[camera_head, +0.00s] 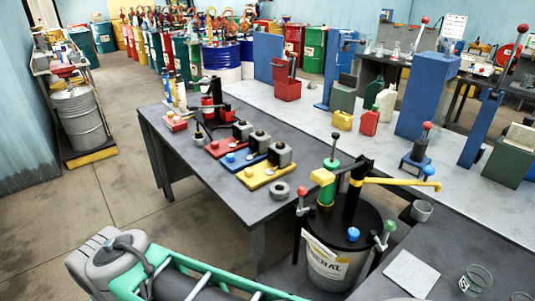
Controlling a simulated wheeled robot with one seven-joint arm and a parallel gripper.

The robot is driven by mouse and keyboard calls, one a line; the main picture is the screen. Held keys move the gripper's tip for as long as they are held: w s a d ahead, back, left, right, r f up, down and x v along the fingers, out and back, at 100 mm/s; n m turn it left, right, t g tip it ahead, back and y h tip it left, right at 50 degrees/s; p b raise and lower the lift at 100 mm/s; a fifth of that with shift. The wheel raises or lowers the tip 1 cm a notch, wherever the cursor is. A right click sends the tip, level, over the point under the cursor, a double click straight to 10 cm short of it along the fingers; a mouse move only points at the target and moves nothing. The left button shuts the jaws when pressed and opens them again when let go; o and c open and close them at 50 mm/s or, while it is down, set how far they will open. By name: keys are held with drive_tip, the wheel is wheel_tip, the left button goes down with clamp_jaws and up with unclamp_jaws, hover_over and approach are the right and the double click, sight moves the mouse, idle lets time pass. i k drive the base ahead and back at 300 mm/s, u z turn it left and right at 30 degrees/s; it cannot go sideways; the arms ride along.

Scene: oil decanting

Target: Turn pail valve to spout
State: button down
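A grey metal pail (333,266) stands upright at the lower middle right, with a white label ending in "NERAL" and a dark lid. On the lid stand a green cylinder (328,195) with a yellow block (322,177) and a black post (352,192).
Red, blue and yellow plates with grey blocks lie on the dark table (160,125) behind the pail. A grey cup (421,211) stands right of the pail. A green frame (175,275) and a grey bulky part fill the lower left.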

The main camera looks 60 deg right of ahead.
sight(353, 234)
drive_tip(key=z, duration=0.8)
drive_tip(key=k, duration=0.95)
drive_tip(key=z, duration=1.4)
drive_tip(key=k, duration=0.4)
drive_tip(key=u, duration=0.95)
drive_tip(key=i, duration=0.75)
drive_tip(key=z, duration=1.1)
drive_tip(key=i, duration=0.35)
drive_tip(key=z, duration=0.25)
